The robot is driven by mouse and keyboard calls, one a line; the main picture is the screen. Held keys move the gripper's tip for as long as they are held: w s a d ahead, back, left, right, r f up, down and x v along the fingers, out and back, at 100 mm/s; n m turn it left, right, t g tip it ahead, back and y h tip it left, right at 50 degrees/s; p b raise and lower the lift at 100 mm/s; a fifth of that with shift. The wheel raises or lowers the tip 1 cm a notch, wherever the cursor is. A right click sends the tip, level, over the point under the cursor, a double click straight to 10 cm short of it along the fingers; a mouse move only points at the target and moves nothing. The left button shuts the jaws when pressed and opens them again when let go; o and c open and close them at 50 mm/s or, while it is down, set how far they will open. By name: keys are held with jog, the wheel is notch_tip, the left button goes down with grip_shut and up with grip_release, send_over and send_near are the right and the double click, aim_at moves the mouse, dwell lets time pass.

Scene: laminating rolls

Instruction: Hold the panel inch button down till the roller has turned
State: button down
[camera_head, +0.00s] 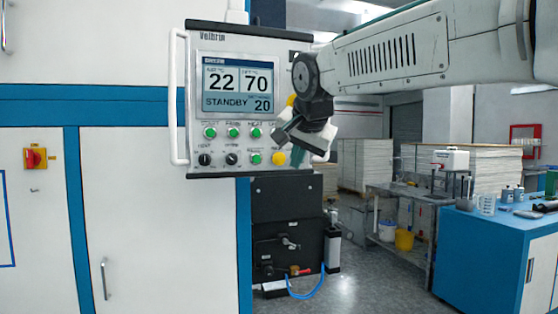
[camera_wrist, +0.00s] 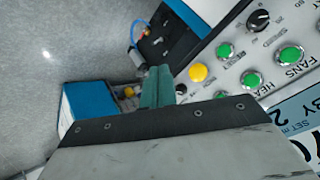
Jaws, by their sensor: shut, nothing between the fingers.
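The control panel (camera_head: 236,170) hangs on the machine front, its screen (camera_head: 236,85) reading STANDBY. Below are green buttons, black knobs and a yellow button (camera_head: 279,158) at the lower right, which also shows in the wrist view (camera_wrist: 198,72). I cannot read any label as INCH; part of the panel's right side is hidden behind my arm. No roller is visible.
White handles (camera_head: 179,95) flank the panel. A black unit with a blue hose (camera_head: 290,225) is below it. A blue cabinet (camera_head: 490,255) with small items and a metal bench (camera_head: 405,195) stand at right. Grey floor between is open.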

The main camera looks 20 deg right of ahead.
aim_at(283, 155)
dwell(0.3)
jog(key=shift+w, duration=4.4)
jog(key=shift+w, duration=0.4)
